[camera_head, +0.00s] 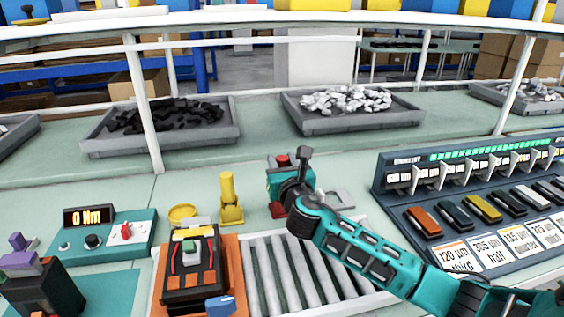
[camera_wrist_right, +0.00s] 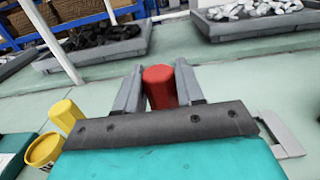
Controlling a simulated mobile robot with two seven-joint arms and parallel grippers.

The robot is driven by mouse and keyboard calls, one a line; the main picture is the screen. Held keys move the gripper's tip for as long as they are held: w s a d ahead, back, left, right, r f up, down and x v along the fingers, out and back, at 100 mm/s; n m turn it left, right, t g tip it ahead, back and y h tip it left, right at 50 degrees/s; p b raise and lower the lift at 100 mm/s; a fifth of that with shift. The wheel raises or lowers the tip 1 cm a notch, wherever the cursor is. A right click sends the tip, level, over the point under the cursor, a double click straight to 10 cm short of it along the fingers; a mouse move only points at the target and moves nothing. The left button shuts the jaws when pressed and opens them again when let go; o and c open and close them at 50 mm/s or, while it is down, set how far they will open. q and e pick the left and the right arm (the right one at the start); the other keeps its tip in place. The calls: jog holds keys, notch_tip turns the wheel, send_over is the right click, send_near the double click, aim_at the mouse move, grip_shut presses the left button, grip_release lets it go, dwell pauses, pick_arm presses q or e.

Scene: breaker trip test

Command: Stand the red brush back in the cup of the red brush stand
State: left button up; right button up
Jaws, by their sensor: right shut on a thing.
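My right gripper (camera_head: 282,166) reaches over the bench in the middle of the head view. It is shut on the red brush (camera_wrist_right: 160,86), whose rounded red end stands between the two grey fingers in the right wrist view. In the head view only a small red part of the brush (camera_head: 282,160) shows past the teal gripper body. A red piece (camera_head: 277,211), which looks like part of the red brush stand, shows just below the gripper. The rest of the stand is hidden, and I cannot tell if the brush touches it. My left gripper is out of view.
A yellow brush in its stand (camera_head: 231,200) and a yellow dish (camera_head: 183,213) are left of the gripper. A grey bracket (camera_head: 336,198) lies to the right. Grey rollers (camera_head: 290,270), an orange-based tester (camera_head: 195,265) and a breaker panel (camera_head: 475,200) are nearer.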

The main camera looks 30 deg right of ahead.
jog(key=shift+f+b, duration=0.7)
jog(key=shift+f, duration=0.55)
jog(key=o, duration=1.1)
jog(key=v, duration=1.3)
jog(key=shift+p, duration=0.4)
